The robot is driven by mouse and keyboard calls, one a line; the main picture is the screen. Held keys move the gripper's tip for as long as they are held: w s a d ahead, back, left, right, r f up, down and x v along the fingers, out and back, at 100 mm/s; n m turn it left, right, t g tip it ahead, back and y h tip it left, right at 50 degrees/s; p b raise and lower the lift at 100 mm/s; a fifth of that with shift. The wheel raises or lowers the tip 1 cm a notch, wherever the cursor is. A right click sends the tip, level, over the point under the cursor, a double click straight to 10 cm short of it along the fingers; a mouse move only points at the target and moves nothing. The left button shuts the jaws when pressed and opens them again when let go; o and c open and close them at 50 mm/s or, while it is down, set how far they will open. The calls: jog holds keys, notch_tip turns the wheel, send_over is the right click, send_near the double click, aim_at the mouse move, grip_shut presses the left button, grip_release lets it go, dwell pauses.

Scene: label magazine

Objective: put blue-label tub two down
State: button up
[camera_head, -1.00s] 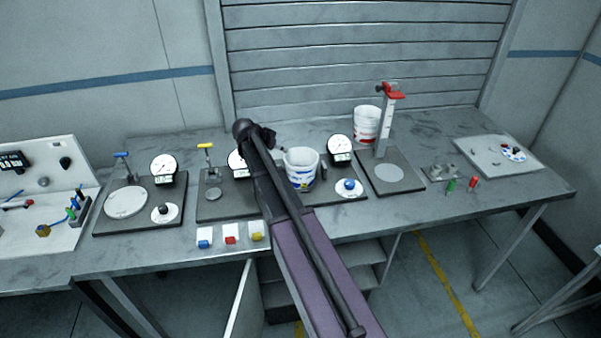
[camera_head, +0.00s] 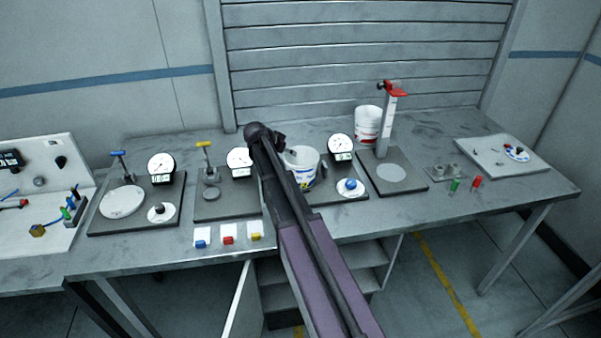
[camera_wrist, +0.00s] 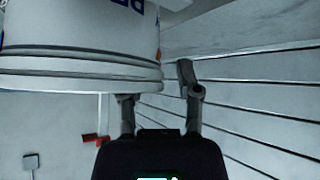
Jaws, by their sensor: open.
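The blue-label tub (camera_head: 305,176) is white with blue lettering. It appears upright over the dark plate with the blue knob, right of my forearm, which hides its left side. Whether its base touches the plate is hard to tell. In the wrist view, the ridged side of the tub (camera_wrist: 85,70) fills the upper left, with part of its blue lettering at the top edge. My gripper (camera_wrist: 160,82) is open. One finger runs up behind the tub's edge, its tip hidden; the other stands just right of the tub with a visible gap. My gripper (camera_head: 280,143) is mostly hidden in the head view.
A red-label tub (camera_head: 367,126) stands behind a red-topped post (camera_head: 387,120). A white board (camera_head: 490,157) lies at right. Coloured blocks (camera_head: 228,240) lie along the front edge. Bare worktop (camera_head: 430,212) shows at front right.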

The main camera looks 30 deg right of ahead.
dwell(0.3)
grip_shut()
jog(key=shift+r, duration=0.15)
notch_tip(320, 180, up, 3)
jog(key=p, duration=0.3)
jog(key=shift+r+p, duration=0.2)
jog(key=shift+p, duration=0.15)
jog(key=p, duration=0.1)
send_near(297, 167)
jog(key=s+d+f, duration=0.1)
jog(key=s+d, duration=0.1)
jog(key=s+d+f, duration=0.1)
jog(key=d, duration=0.1)
jog(key=shift+s+d+f, duration=0.15)
jog(key=shift+f, duration=0.2)
